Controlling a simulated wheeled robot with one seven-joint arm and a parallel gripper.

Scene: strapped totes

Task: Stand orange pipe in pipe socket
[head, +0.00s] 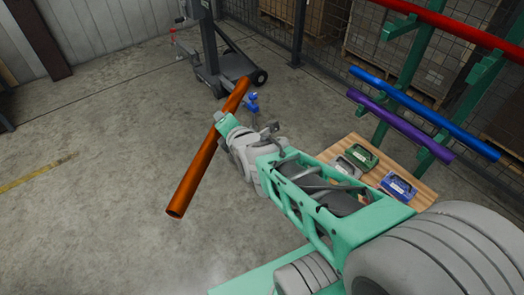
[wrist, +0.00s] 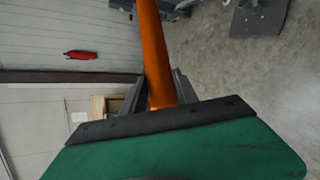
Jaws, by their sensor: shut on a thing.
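The orange pipe (head: 195,175) is held in the air, tilted, with its open lower end toward the front left and its other end toward the back. My gripper (head: 221,122) is shut on the orange pipe around its middle. In the wrist view the orange pipe (wrist: 153,50) runs up from between the dark fingers (wrist: 162,100) and out of the top of the picture. A small blue fitting (head: 252,101) shows just beside the pipe's far part; I cannot tell whether it is the pipe socket. No socket is clearly recognisable.
A dark wheeled lift (head: 222,68) stands behind the pipe. At right, a green rack (head: 455,75) carries red, blue and purple pipes. A wooden top (head: 350,150) holds several small cases. The concrete floor at left is clear.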

